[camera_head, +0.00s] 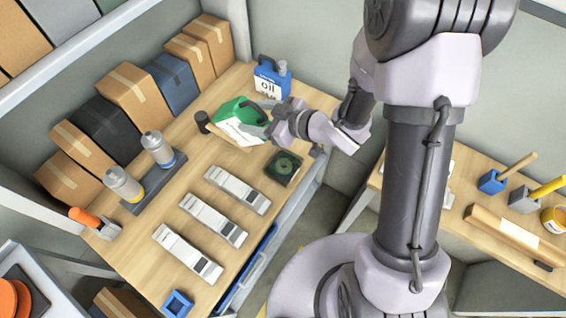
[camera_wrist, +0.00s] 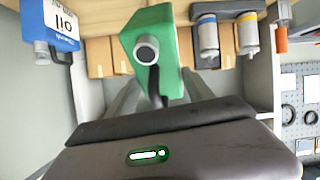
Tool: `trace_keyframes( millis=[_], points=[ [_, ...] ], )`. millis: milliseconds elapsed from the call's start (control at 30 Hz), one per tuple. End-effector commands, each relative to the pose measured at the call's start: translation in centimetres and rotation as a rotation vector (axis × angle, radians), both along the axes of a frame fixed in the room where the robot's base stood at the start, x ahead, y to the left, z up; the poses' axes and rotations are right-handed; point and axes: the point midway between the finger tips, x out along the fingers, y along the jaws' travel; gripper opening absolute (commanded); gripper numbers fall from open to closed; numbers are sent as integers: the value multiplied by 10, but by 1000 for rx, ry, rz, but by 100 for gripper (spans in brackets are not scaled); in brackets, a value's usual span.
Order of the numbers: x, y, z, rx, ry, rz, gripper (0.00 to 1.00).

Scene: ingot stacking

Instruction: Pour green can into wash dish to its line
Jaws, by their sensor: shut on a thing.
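The green can (camera_head: 232,109) is held over the left workbench in the head view, close above or on a pale tan surface. It looks tilted. In the wrist view the green can (camera_wrist: 178,60) fills the top middle, its round grey mouth or cap (camera_wrist: 147,50) facing the camera. My gripper (camera_head: 268,117) is shut on the can at its right side; in the wrist view its fingers (camera_wrist: 160,92) reach up to the can's dark handle. A dark square item with a round greenish centre (camera_head: 284,167) lies just below right; I cannot tell whether it is the wash dish. No fill line is readable.
A blue oil jug (camera_head: 268,83) stands behind the can. A small dark cylinder (camera_head: 203,122) stands left of it. Several grey-white bars (camera_head: 213,219) lie in front. Two bottles (camera_head: 158,149) stand in a holder at left, with cardboard boxes (camera_head: 130,92) along the back.

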Motion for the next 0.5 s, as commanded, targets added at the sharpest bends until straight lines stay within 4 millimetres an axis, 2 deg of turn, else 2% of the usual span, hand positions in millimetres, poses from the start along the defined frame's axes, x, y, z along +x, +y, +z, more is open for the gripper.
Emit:
trace_keyframes(
  millis=[33, 200, 500],
  points=[
    [1, 3, 8, -25, 10, 3, 0],
    [4, 9, 4, -94, 44, 0, 0],
    [5, 9, 1, -106, 50, 0, 0]
  ],
)
